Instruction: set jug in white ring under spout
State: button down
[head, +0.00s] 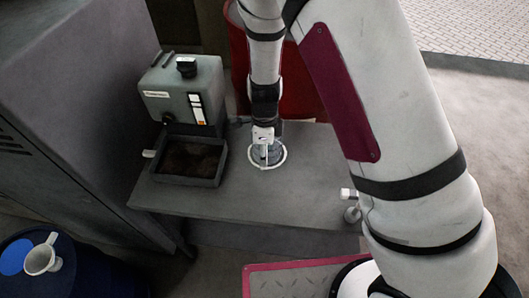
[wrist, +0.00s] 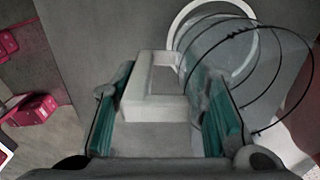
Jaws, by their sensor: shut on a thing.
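The clear jug (wrist: 240,68) has thin dark hoops and a white handle (wrist: 155,92). In the wrist view, my gripper (wrist: 166,108) is shut on this handle, with a teal pad on each side. The white ring (wrist: 184,20) shows behind and through the clear jug wall. In the head view, my gripper (head: 264,132) points down over the table, and the bluish jug (head: 259,152) appears over the white ring (head: 283,160). I cannot tell whether the jug's base touches the table. I cannot make out the spout clearly.
A grey machine (head: 180,95) with a dark tray (head: 188,181) stands left of the jug on the grey table (head: 240,200). A white-knobbed fitting (head: 350,194) is at the table's right. A red drum (head: 305,90) stands behind. A white cup (head: 42,258) sits lower left.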

jog(key=shift+f, duration=0.35)
jog(key=shift+f, duration=0.15)
jog(key=c, duration=1)
grip_release()
jog(key=shift+o, duration=0.2)
notch_tip(320, 180, up, 12)
jog(key=shift+r+p, duration=0.2)
jog(key=shift+p, duration=0.1)
